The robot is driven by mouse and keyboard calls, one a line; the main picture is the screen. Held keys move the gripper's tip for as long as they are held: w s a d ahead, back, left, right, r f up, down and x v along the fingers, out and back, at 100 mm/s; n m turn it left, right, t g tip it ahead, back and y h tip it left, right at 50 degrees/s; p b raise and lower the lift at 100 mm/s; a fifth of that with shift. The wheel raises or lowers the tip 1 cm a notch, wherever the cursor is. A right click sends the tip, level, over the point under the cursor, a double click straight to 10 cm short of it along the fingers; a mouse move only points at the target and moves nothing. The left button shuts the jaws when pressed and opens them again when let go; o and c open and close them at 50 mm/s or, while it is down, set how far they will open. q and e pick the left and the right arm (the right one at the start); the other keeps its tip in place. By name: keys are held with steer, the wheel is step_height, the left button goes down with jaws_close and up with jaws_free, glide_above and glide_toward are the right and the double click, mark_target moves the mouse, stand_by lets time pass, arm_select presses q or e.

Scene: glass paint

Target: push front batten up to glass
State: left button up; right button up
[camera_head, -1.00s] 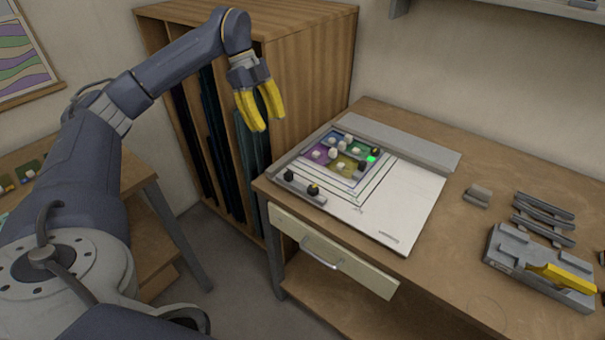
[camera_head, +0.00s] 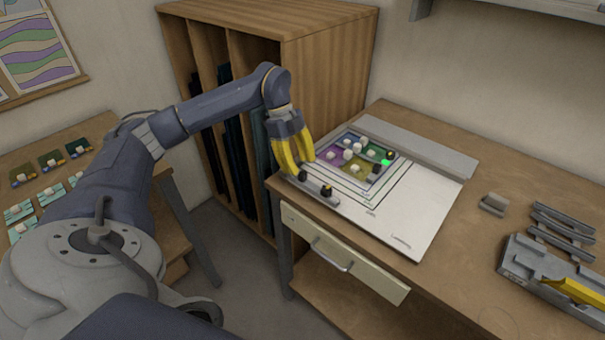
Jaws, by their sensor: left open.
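The front batten (camera_head: 314,188) is a short grey bar with two black knobs. It lies along the front left edge of a white board (camera_head: 415,213). The glass (camera_head: 335,159), a panel with purple, green, blue and yellow fields, lies behind it on the board. A gap with pale outlined strips shows between batten and glass. My left gripper (camera_head: 297,168) has yellow fingers, open and pointing down, at the batten's left end near its left knob. The fingers partly hide that end; I cannot tell whether they touch it.
A long grey bar (camera_head: 420,145) lies along the board's back edge. Several small pale pieces sit on the glass, with a green light at its right. A small grey block (camera_head: 494,204) and grey racks (camera_head: 562,226) stand right. A wooden cabinet (camera_head: 325,75) rises behind my left arm.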

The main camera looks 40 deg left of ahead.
mark_target(302, 172)
arm_select(q)
steer(key=shift+x, duration=1.75)
steer(key=shift+c, duration=0.5)
jaws_close()
